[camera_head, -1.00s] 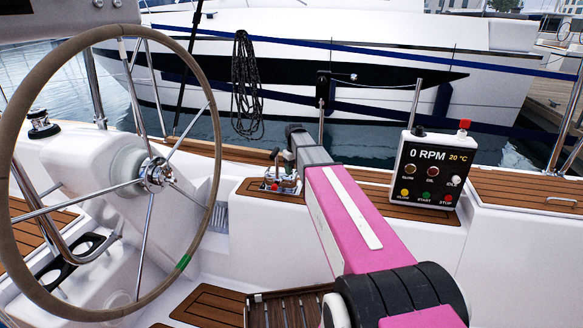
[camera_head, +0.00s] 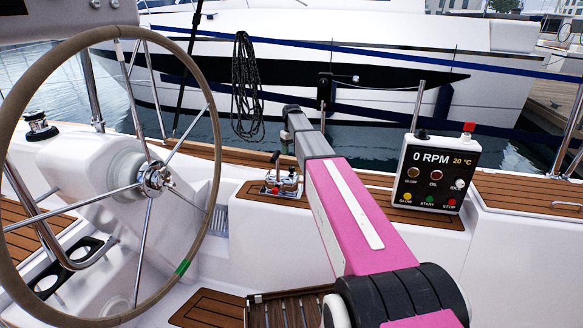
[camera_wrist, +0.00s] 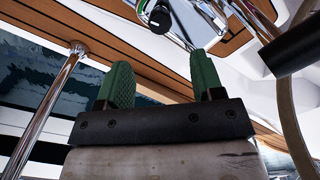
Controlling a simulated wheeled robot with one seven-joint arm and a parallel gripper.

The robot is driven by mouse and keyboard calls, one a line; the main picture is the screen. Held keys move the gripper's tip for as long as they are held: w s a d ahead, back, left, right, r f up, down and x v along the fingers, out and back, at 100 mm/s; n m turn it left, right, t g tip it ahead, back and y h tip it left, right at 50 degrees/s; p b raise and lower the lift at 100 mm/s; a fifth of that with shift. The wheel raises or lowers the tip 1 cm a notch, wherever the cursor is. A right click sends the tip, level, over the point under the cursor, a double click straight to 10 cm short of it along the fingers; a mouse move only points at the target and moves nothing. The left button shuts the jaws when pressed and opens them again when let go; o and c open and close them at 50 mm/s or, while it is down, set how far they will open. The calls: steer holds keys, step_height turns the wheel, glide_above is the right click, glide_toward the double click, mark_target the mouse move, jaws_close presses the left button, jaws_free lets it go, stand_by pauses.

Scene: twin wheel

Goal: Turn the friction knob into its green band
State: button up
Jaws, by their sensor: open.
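A small black knob (camera_wrist: 160,18) with a light mark on its face shows at the top of the wrist view, next to shiny chrome fittings. It looks like the friction knob, but its green band cannot be made out. My gripper (camera_wrist: 160,60) is open and empty, its two green fingers apart below the knob in the picture and not visibly touching it. In the head view a chrome control unit (camera_head: 283,188) with a red spot sits on a teak pad, just left of my arm. My gripper cannot be made out there.
A large steering wheel (camera_head: 182,268) with a green mark on its rim stands at the left. An engine panel (camera_head: 436,172) reading 0 RPM stands right of my arm. A chrome post (camera_wrist: 45,110) rises at the left of the wrist view. Water and a white boat lie beyond.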

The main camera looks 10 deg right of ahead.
mark_target(292, 167)
step_height(292, 167, down, 10)
steer(key=shift+r, duration=0.25)
steer(key=c, duration=0.9)
